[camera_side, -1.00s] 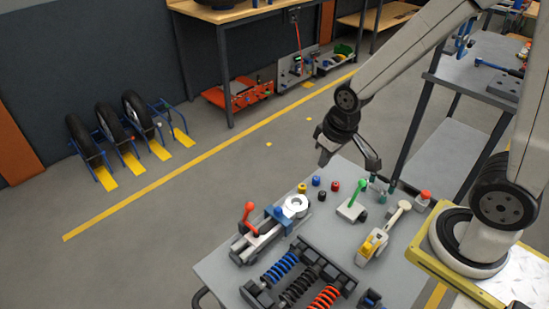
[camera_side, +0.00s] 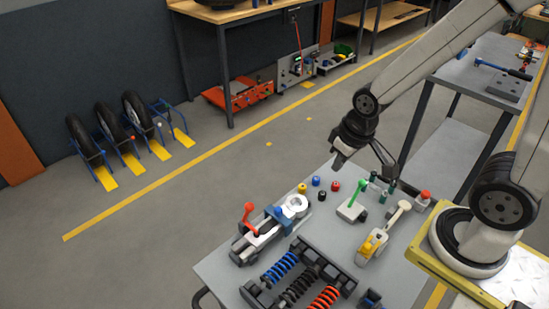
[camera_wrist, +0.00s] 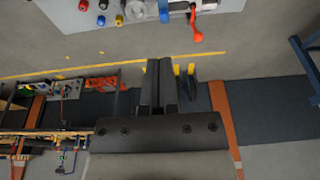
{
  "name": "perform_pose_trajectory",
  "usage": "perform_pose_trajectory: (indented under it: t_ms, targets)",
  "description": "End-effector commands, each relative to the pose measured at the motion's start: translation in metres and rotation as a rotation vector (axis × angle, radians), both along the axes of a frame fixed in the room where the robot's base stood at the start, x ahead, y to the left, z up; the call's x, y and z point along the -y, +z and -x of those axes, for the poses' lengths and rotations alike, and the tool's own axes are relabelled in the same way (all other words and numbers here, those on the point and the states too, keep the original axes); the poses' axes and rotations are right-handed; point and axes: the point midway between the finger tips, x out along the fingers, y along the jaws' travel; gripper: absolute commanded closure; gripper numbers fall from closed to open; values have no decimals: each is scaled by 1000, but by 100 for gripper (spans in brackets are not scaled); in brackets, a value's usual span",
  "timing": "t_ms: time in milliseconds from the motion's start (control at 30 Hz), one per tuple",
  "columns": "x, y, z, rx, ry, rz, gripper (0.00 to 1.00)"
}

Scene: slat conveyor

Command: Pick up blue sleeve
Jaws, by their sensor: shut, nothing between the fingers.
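The blue sleeve (camera_side: 316,181) is a small blue cylinder standing on the grey worktable, between a yellow sleeve (camera_side: 302,188) and a red sleeve (camera_side: 335,186). In the wrist view the blue sleeve (camera_wrist: 101,20) is near the top, left of the fingers. My gripper (camera_side: 339,164) hangs above the far edge of the table, up and right of the blue sleeve in the side view and apart from it. In the wrist view my gripper (camera_wrist: 160,63) has its two dark fingers together, with nothing between them.
A shelf unit (camera_side: 441,148) stands at the right. Floor beyond the table is open.

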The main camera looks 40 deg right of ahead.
Motion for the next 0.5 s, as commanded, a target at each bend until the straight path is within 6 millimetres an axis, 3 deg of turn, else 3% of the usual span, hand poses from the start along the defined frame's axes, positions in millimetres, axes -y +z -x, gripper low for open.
perform_pose_trajectory:
  t_ms: [400,433,500]
  targets:
    - [0,0,0,0,0,0,100]
    - [0,0,0,0,0,0,94]
    - [0,0,0,0,0,0,71]
